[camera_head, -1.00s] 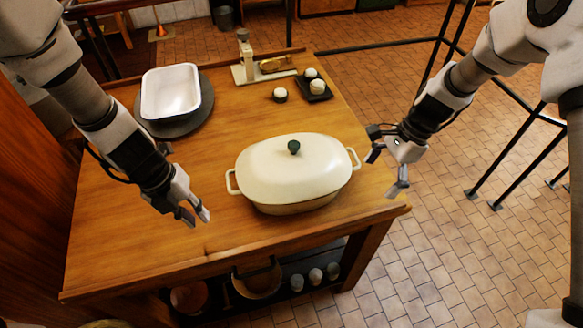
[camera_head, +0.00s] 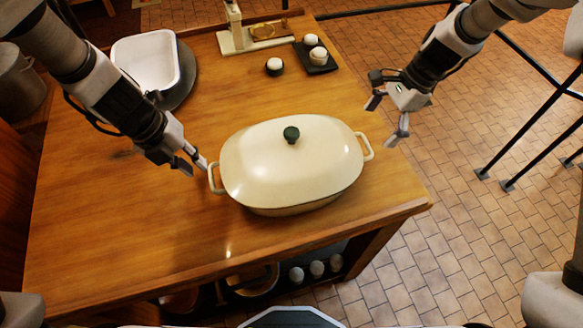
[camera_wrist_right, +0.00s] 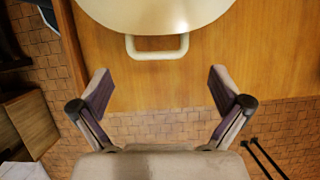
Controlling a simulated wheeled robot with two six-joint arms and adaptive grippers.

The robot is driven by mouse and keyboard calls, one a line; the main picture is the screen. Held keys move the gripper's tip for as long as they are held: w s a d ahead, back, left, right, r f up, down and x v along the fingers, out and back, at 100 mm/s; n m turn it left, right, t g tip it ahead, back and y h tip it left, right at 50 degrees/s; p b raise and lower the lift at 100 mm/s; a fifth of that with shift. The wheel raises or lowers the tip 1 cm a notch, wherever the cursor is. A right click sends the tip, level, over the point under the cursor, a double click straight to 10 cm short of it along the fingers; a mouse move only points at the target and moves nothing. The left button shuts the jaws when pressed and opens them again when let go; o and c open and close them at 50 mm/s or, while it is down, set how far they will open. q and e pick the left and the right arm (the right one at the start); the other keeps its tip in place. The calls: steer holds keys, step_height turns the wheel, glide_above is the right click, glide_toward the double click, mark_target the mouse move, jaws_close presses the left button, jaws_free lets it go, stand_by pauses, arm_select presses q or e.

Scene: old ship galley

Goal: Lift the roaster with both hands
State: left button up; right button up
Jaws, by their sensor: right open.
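The roaster (camera_head: 285,170) is a cream oval pot with its lid on and a dark green knob on top. It stands on the wooden table, with a loop handle at each end. My left gripper (camera_head: 197,165) is right by the left handle (camera_head: 214,179); I cannot tell whether it touches it or how far its fingers are apart. My right gripper (camera_head: 387,118) is open and empty, off the right end of the roaster and apart from the right handle (camera_head: 367,146). In the right wrist view the right handle (camera_wrist_right: 157,53) lies ahead, between the open fingers (camera_wrist_right: 160,88).
The wooden table (camera_head: 110,230) has bare room left of the roaster. A white basin (camera_head: 146,62) on a dark round plate is at the back left. A scale (camera_head: 250,35) and a dark tray (camera_head: 319,62) with small round items stand at the back. Black rails (camera_head: 540,130) are at right.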

mark_target(210, 180)
arm_select(q)
steer(key=x, duration=0.7)
steer(key=shift+d+f, duration=0.15)
arm_select(e)
steer(key=x, duration=0.7)
steer(key=shift+s+f, duration=0.1)
arm_select(q)
steer(key=shift+s+d+f, duration=0.1)
steer(key=shift+s+f, duration=0.05)
arm_select(e)
steer(key=shift+s+a+f, duration=0.1)
steer(key=shift+f, duration=0.05)
arm_select(q)
jaws_close()
arm_select(e)
steer(key=c, duration=1.6)
